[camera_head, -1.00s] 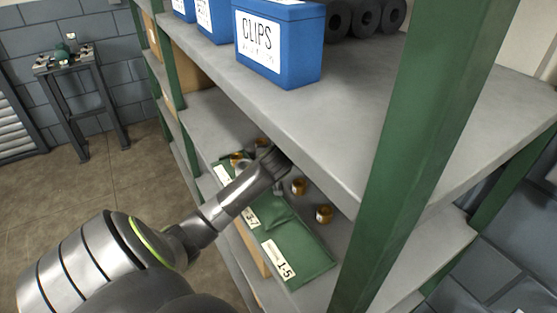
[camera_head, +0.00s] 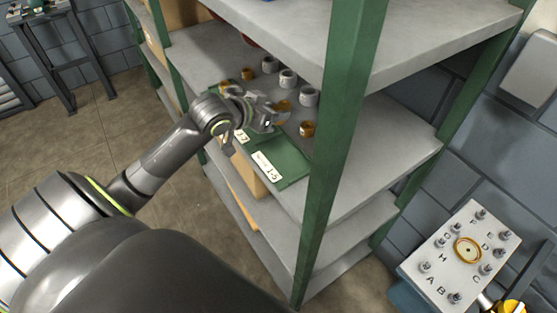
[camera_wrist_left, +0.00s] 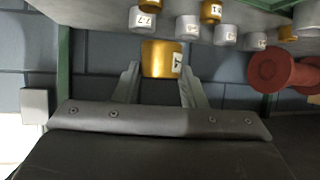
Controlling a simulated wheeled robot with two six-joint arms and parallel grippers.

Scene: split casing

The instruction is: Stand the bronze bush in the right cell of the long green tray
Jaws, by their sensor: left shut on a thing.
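My left gripper (camera_head: 266,110) is shut on a bronze bush (camera_head: 283,107), held above the shelf near the far part of the green tray. In the left wrist view the bush (camera_wrist_left: 160,58) sits between the two fingers (camera_wrist_left: 158,88), with a white label on its side. The green tray (camera_head: 285,160) lies along the shelf's front edge, with labels "1-5" and, partly covered, one ending in 7. My gripper and arm hide part of the tray. My right gripper is not in view.
Another bronze bush (camera_head: 307,128) stands behind the tray, close to a green shelf post (camera_head: 335,140). Several grey bushes (camera_head: 309,95) stand farther back. The upper shelf (camera_head: 290,35) overhangs them. A lettered plate with studs (camera_head: 465,250) is at the lower right.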

